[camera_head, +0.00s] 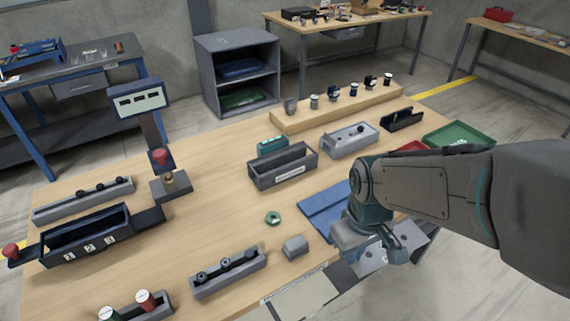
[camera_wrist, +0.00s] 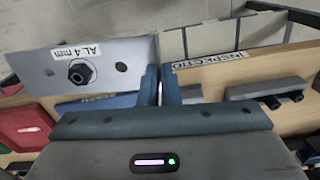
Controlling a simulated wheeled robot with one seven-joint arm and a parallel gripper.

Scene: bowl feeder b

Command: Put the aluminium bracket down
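The aluminium bracket (camera_wrist: 85,66) is a grey metal plate with dark holes, a black nut and a label reading "AL 4 mm". In the wrist view its edge lies between the two fingers of my gripper (camera_wrist: 160,86), which are closed on it. In the head view my gripper (camera_head: 368,238) is at the table's front right edge, and the bracket (camera_head: 372,260) hangs below it, partly hidden by the gripper. The bracket looks clear of the tabletop. A blue mat (camera_head: 320,212) lies on the table just left of my gripper.
The wooden table (camera_head: 220,225) carries a dark open bin (camera_head: 283,172), a grey block (camera_head: 295,247), a green ring (camera_head: 273,218) and a grey rail with knobs (camera_head: 228,274). A pale panel (camera_head: 305,297) adjoins the labelled front edge. A green tray (camera_head: 458,136) is at the right.

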